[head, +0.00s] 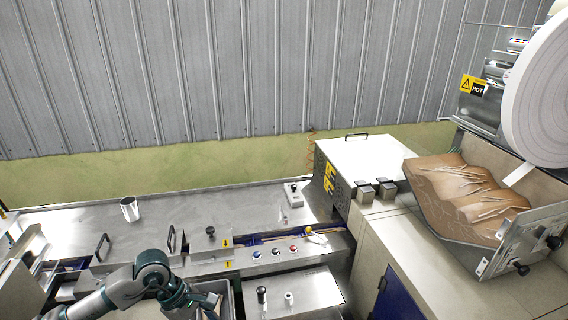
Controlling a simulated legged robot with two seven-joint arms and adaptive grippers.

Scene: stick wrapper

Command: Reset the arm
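My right arm and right gripper are not in view.
A steel machine bench (75,222) spans the left and middle, with a metal cup (130,209) on it. A control panel with buttons (274,252) is in front. At right, a tilted hopper (440,235) holds thin sticks on brown material, below a white paper roll (540,95).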

